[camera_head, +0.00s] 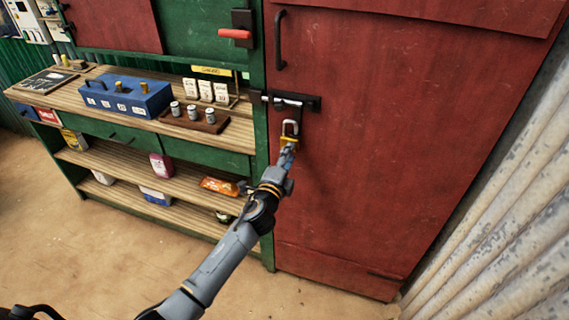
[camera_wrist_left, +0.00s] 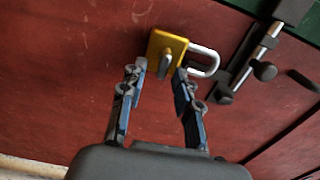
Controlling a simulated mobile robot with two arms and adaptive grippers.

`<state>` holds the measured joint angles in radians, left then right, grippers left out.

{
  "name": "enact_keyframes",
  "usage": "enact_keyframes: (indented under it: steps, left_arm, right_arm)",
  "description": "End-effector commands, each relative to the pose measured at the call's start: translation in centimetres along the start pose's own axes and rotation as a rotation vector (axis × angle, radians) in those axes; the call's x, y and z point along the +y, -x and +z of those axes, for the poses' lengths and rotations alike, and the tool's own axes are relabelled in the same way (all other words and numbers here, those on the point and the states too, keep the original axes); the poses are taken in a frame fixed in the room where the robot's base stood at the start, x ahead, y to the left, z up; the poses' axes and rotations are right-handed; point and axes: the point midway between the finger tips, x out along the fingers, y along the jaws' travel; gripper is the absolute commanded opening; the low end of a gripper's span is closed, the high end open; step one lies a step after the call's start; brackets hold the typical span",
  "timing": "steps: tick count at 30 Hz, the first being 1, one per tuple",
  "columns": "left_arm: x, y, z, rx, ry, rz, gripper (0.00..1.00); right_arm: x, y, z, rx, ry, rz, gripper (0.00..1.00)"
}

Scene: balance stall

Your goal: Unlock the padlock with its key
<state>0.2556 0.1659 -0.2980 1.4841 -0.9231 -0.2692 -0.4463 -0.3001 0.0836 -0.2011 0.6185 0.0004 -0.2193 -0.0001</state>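The padlock (camera_head: 289,141) has a yellow body and a pale shackle, and hangs at the black bolt (camera_head: 290,102) on the red door. In the left wrist view, the padlock (camera_wrist_left: 168,45) shows its yellow face, with a small grey piece (camera_wrist_left: 165,63) sticking out of it that looks like the key. My left gripper (camera_head: 287,158) is just below the padlock. In the wrist view, the left gripper's (camera_wrist_left: 160,75) fingers are apart, one on each side of the grey piece, with no visible contact. My right gripper is not in view.
The red door (camera_head: 350,190) has a dark handle (camera_head: 280,40). Left of it, a wooden counter (camera_head: 225,137) holds a blue block (camera_head: 125,96) and a tray of small cans (camera_head: 192,112). A corrugated wall (camera_head: 500,230) is at right. Open floor (camera_head: 130,255) lies in front.

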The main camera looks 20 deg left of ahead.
Motion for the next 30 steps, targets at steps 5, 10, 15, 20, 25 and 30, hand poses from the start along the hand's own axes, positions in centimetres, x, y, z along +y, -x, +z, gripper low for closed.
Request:
enact_keyframes:
  steps: [5, 10, 15, 20, 25, 30]
  left_arm:
    - [0.2, 2.3, 0.0, 0.001, -0.001, 0.002, 0.32]
    - [0.2, 5.9, 0.0, 0.001, 0.000, 0.003, 0.32]
    - [0.1, 9.2, 0.0, 0.001, 0.000, 0.002, 0.32]
    - [0.1, 11.1, 0.0, 0.001, 0.000, 0.002, 0.32]
    - [0.0, 11.8, 0.0, 0.001, -0.001, 0.001, 0.32]
    - [0.0, 11.8, 0.0, 0.001, -0.001, 0.001, 0.32]
  right_arm:
    - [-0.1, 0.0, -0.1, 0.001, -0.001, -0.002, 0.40]
    - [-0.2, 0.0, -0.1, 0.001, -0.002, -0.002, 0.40]
    - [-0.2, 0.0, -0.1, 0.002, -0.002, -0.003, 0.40]
    - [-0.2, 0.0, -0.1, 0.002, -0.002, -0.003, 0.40]
    - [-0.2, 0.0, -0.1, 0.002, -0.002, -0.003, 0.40]
    - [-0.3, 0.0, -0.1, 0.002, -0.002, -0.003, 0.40]
